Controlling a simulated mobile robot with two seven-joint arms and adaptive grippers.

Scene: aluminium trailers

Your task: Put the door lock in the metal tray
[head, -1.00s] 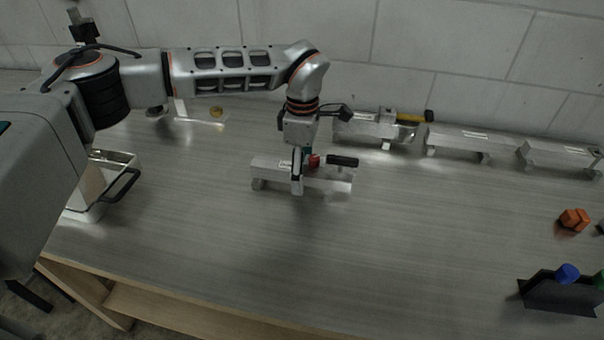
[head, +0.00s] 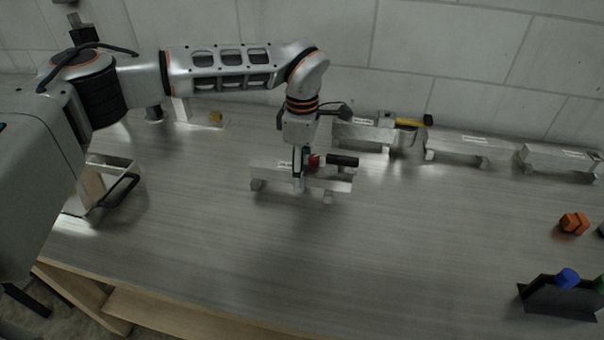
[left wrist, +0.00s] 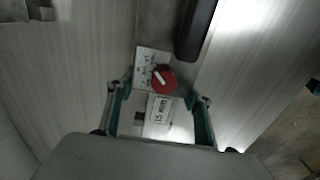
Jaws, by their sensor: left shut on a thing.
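What looks like the door lock (head: 268,167) is a pale aluminium bar on short feet, with a red knob (left wrist: 163,79) on a marked plate, a "15 min" label and a black handle (head: 342,160). It sits mid-table. My left gripper (head: 297,178) points down over its middle, its fingers on both sides of the bar and shut on it; the fingers also show in the left wrist view (left wrist: 160,112). A metal tray (head: 112,160), open-topped with a black handle, stands at the left, partly hidden by my arm. My right gripper is not in view.
Aluminium bars line the back right: one with a yellow-black tool (head: 408,122), then two plainer ones (head: 472,145) (head: 562,156). Orange blocks (head: 574,223) and a dark holder with a blue-capped item (head: 567,278) are at right. The front middle is clear.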

